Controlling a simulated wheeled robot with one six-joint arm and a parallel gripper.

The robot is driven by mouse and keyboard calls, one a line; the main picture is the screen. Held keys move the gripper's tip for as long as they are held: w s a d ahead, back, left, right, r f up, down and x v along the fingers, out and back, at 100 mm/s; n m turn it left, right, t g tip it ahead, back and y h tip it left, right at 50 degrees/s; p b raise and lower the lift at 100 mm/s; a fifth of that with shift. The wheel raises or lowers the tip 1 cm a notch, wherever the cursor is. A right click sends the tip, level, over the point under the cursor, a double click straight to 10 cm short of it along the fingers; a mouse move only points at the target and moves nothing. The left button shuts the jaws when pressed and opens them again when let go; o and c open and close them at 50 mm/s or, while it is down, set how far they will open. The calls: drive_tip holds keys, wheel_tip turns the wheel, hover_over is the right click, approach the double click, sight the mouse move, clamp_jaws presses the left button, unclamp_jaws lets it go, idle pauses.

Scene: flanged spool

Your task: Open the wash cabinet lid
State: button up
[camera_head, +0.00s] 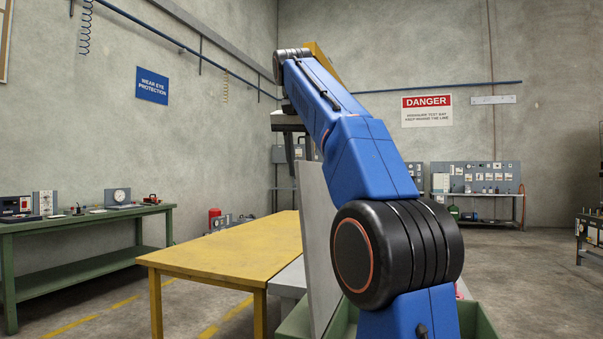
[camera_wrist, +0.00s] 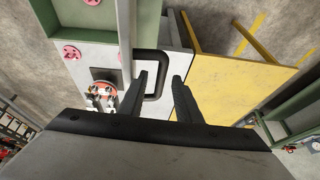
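The lid (camera_head: 316,240) is a grey panel standing nearly upright, slightly tilted, beside the yellow table in the head view. In the wrist view the lid (camera_wrist: 125,40) appears almost edge-on as a narrow grey strip. A black D-shaped handle (camera_wrist: 163,62) sticks out from its right side. My gripper (camera_wrist: 159,78) is open, with its two dark fingers apart. The handle's outer bar shows between the fingertips; I cannot tell the gap in depth. The green cabinet body (camera_head: 295,322) is mostly hidden by my arm.
A yellow table (camera_head: 225,250) stands directly left of the lid. In the wrist view, a flanged spool (camera_wrist: 104,89) and pink-red round parts (camera_wrist: 72,52) lie left of the lid. A green workbench (camera_head: 90,225) stands at the far left.

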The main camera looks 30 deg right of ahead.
drive_tip(key=shift+v, duration=1.35)
drive_tip(key=s+a, duration=0.8)
drive_tip(key=shift+s, duration=0.35)
drive_tip(key=shift+a, duration=0.15)
drive_tip(key=shift+a, duration=0.1)
